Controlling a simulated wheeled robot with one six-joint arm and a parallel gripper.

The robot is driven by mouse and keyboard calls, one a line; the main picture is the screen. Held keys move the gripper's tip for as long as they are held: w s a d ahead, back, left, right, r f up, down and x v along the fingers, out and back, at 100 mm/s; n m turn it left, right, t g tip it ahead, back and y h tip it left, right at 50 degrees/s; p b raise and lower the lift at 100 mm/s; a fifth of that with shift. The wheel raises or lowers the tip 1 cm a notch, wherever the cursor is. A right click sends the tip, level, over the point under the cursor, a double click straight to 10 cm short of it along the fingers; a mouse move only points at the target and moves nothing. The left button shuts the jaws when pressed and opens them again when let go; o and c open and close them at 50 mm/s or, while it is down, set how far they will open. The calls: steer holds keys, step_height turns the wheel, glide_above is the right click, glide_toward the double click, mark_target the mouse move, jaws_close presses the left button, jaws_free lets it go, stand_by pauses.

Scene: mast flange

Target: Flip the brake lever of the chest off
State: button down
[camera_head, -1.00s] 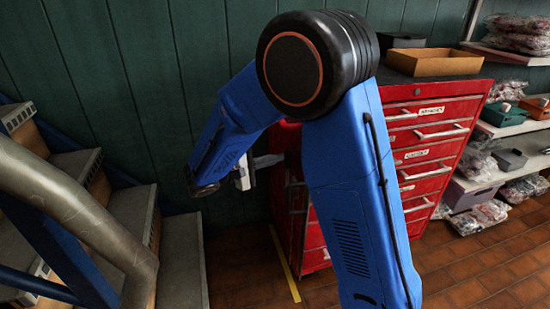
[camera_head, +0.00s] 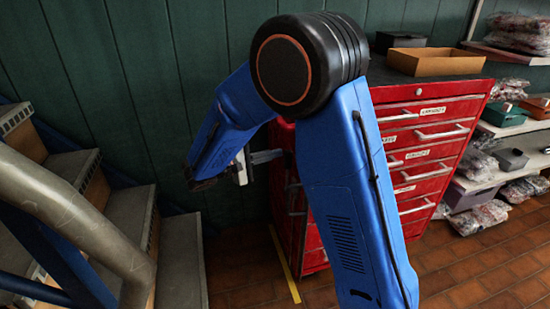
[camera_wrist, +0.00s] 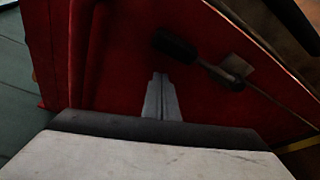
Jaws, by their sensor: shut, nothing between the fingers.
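The red chest (camera_head: 440,150) stands against the green wall, with my arm in front of part of it. In the wrist view its red side panel (camera_wrist: 125,60) fills most of the picture. A lever with a dark grip (camera_wrist: 175,45) and a thin rod lies slanted on that panel, running down right to a small pale bracket (camera_wrist: 237,66). I take it for the brake lever. My gripper (camera_wrist: 160,80) is shut and empty, its tips just below the dark grip in the picture; whether they touch it I cannot tell. In the head view my gripper (camera_head: 280,154) is at the chest's left side.
Grey stairs (camera_head: 180,250) and a thick pipe rail (camera_head: 80,215) stand at the left. A yellow floor line (camera_head: 284,264) runs by the chest. An open box (camera_head: 435,63) sits on top of the chest. Shelves with bagged goods (camera_head: 490,213) are at the right.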

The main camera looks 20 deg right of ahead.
steer(key=f+v, duration=0.1)
steer(key=v, duration=0.8)
steer(key=shift+a, duration=0.55)
steer(key=shift+w, duration=0.15)
